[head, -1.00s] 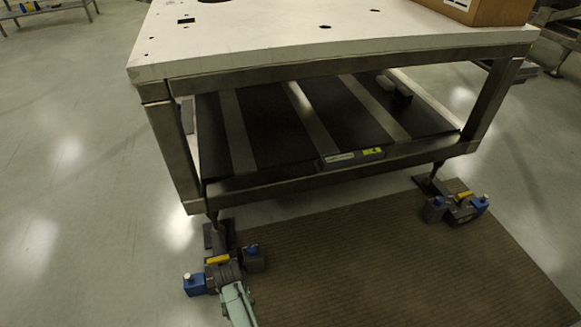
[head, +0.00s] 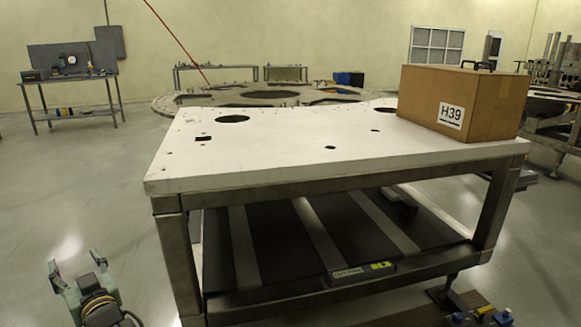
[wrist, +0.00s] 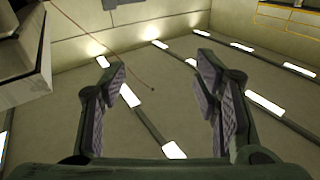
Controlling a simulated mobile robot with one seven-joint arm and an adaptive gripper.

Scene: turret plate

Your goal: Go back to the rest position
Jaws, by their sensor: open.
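My gripper (head: 78,269) is at the lower left of the head view, left of the table's front left corner and apart from it. Its two fingers point up and are spread, with nothing between them. In the wrist view my gripper (wrist: 160,82) shows both padded fingers wide apart, with only the ceiling and its lights behind them. My arm below the gripper is mostly out of the head view.
The white-topped table (head: 240,165) has a metal frame and a dark lower shelf (head: 285,255). A cardboard box (head: 470,100) marked H39 stands on its right. A workbench (head: 70,85) is at the back left. The floor (head: 90,190) left of the table is clear.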

